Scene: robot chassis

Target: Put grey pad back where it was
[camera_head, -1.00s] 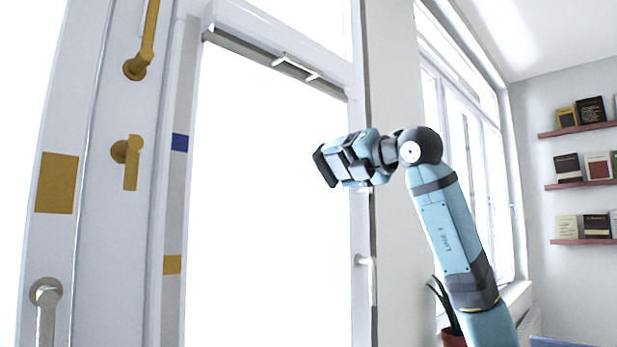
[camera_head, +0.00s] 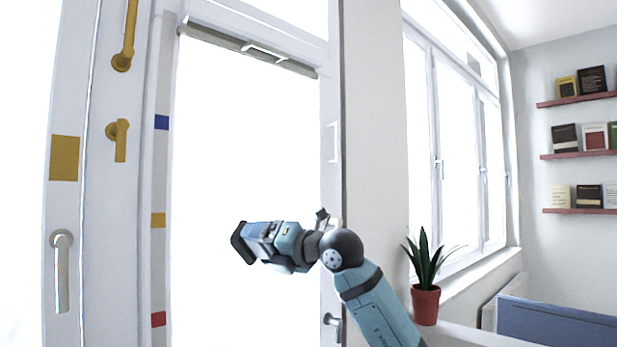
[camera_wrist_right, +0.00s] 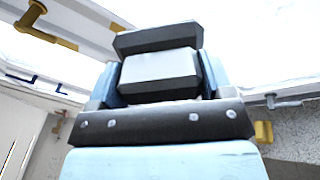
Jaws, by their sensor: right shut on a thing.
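My right gripper (camera_head: 243,243) is at the end of the blue arm, in front of the bright glass of the door, and points left. It is shut on the grey pad. The pad is hard to tell apart from the dark grey fingers in the head view. In the right wrist view, the gripper (camera_wrist_right: 158,48) shows grey blocks at its tip, and the pad's outline is not clear there either. My left gripper is out of view.
The door frame carries blue (camera_head: 161,122), yellow (camera_head: 158,220) and red (camera_head: 158,319) squares. A gold square (camera_head: 64,158) and gold handle (camera_head: 118,139) are at left. White brackets (camera_head: 333,142) mark the right frame. A potted plant (camera_head: 425,303) stands right of my arm.

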